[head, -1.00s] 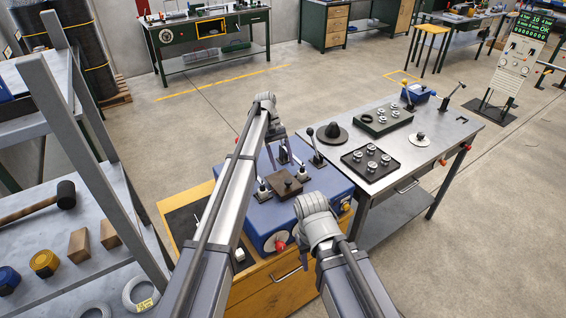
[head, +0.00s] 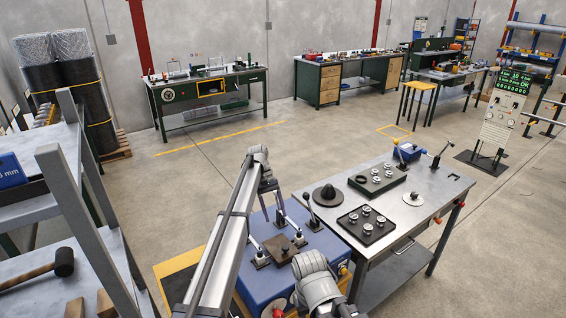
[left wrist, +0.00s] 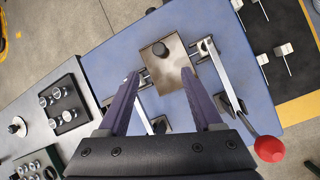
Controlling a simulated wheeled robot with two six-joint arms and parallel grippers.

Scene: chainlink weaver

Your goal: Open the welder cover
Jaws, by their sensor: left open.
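The welder (head: 262,284) is a blue box. My left gripper (head: 271,203) is open and empty over the welder, pointing down. In the left wrist view, its purple fingers (left wrist: 160,76) are apart and reach over the near edge of the cover (left wrist: 172,70). I cannot tell the exact height gap. My right gripper (head: 313,277) is low in the head view, its fingers not clearly visible.
A lever with a red ball (left wrist: 268,149) stands right of my left gripper in the wrist view. A steel table (head: 432,186) with trays of parts is at the right; a grey shelf (head: 75,190) is at the left.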

